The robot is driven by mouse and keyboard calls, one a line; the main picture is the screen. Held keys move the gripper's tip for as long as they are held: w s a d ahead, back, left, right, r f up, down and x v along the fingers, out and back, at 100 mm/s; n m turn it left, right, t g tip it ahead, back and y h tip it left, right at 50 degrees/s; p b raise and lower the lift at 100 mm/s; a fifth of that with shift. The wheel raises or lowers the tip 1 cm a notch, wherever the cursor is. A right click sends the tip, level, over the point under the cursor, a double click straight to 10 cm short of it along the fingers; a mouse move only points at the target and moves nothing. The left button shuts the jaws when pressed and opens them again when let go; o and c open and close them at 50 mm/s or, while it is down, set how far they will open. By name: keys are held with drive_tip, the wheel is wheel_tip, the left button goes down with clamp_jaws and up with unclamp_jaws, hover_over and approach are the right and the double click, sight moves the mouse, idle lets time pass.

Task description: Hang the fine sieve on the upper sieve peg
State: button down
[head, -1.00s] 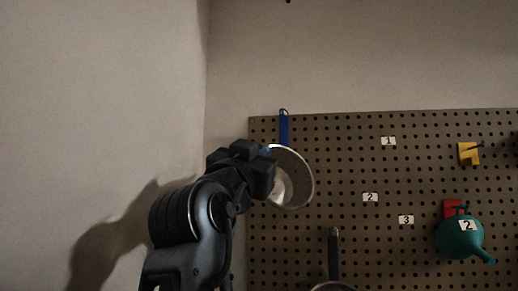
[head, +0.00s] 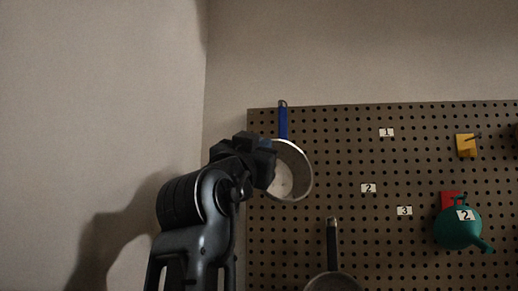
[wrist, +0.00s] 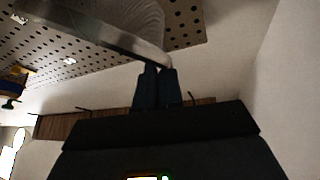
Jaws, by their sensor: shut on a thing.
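A round metal sieve with a blue handle (head: 283,122) shows in the head view in front of the pegboard's upper left part. Its handle points up and its bowl (head: 290,172) hangs below. My gripper (head: 271,148) is shut on the sieve at the left side of its rim. In the wrist view the fingertips (wrist: 155,72) meet the sieve's metal rim (wrist: 110,35), with the mesh above. Whether the handle's end loop touches a peg cannot be told, and no peg shows clearly behind it.
The brown pegboard (head: 330,150) carries number labels. A second pan-like tool with a black handle (head: 332,245) hangs lower. A yellow holder (head: 466,146), a red holder (head: 449,199) and a green watering can (head: 458,228) are at the right. A plain wall stands close on the left.

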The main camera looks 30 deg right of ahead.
drive_tip(key=shift+s+d+r, duration=0.2)
drive_tip(key=shift+d+r, duration=0.05)
drive_tip(key=shift+r, duration=0.15)
drive_tip(key=c, duration=1.4)
unclamp_jaws()
drive_tip(key=shift+d+f, duration=0.1)
drive_tip(key=shift+c, duration=0.2)
drive_tip(key=shift+o, duration=1.2)
drive_tip(key=shift+w+a+f, duration=0.15)
drive_tip(key=shift+a+f, duration=0.05)
drive_tip(key=b+v, duration=0.3)
drive_tip(key=v, duration=0.4)
drive_tip(key=shift+s+a+f, duration=0.15)
drive_tip(key=shift+s+a, duration=0.1)
drive_tip(key=shift+a, duration=0.1)
